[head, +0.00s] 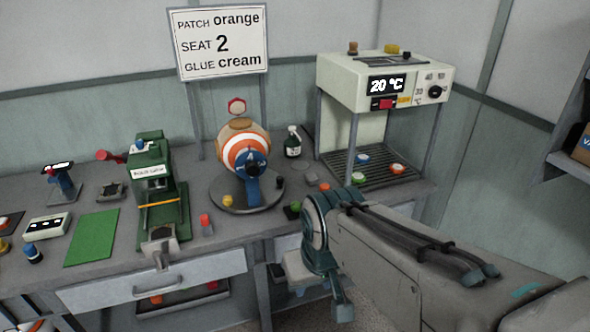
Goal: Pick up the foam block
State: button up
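I cannot say for certain which thing is the foam block. A small yellow piece (391,49) lies on top of the cream heating machine and has a block-like shape, but it is too small to tell its material. My arm reaches in from the lower right, and its teal end (318,240) is in front of the bench edge, well below and to the left of that piece. A pale blocky part shows beside the arm's end, and I cannot tell whether it is mine. My gripper's fingers are not clearly shown.
The cream machine (345,85) reads 20 °C; capped pieces lie on its rack. An orange-and-white ball (244,152) sits on a round stand. A green press (152,190), green mat (93,237) and small coloured pieces crowd the bench. A sign (218,42) reads patch orange, seat 2, glue cream.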

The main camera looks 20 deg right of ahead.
aim_at(311, 178)
jog(key=z, duration=0.15)
jog(key=i, duration=1.3)
jog(key=z, duration=0.5)
